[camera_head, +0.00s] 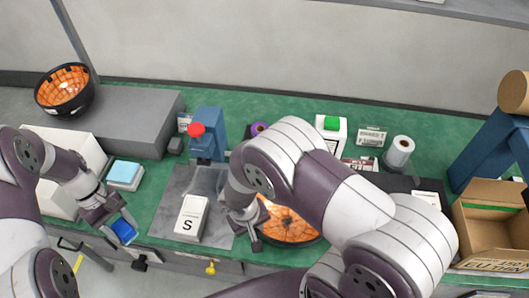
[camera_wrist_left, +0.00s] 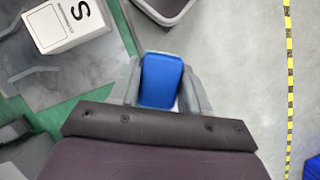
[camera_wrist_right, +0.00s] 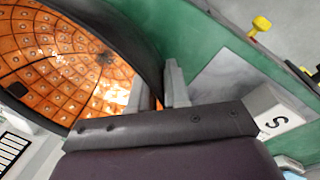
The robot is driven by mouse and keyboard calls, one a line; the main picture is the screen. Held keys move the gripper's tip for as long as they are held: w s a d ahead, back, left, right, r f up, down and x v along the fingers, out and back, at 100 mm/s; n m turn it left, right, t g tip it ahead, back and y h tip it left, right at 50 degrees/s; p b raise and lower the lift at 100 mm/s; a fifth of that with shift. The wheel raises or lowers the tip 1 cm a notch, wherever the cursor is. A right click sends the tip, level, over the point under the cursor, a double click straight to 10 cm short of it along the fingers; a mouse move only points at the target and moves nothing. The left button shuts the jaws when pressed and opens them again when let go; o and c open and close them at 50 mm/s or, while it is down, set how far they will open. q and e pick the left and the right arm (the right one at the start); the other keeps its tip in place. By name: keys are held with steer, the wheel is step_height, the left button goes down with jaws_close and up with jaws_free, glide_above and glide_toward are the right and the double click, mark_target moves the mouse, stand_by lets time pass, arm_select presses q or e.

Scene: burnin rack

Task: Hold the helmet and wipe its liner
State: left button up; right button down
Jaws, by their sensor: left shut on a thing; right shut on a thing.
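The helmet (camera_head: 290,224) is a dark shell with an orange, dotted liner facing up, at the front edge of the green bench and partly hidden by my right arm. My right gripper (camera_head: 256,240) is shut on its left rim. In the right wrist view, the helmet liner (camera_wrist_right: 70,62) fills the upper left and the rim runs between the fingers (camera_wrist_right: 158,88). My left gripper (camera_head: 122,226) is shut on a blue pad (camera_wrist_left: 161,80), held well left of the helmet, near the bench's front edge.
A white box marked S (camera_head: 191,218) stands on a grey mat between my grippers. A similar orange-lined helmet (camera_head: 64,90) sits on a grey block (camera_head: 140,118). A light-blue stack (camera_head: 125,174), a blue stand (camera_head: 209,130) and an open carton (camera_head: 490,225) are also on the bench.

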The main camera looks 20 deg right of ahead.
steer(key=shift+s, duration=0.1)
steer(key=c, duration=1)
jaws_free()
steer(key=r, duration=0.4)
steer(key=a+r, duration=0.1)
steer(key=r, duration=0.3)
steer(key=a+r, duration=0.1)
steer(key=r, duration=0.2)
steer(key=shift+s+r, duration=0.1)
steer(key=shift+r, duration=0.3)
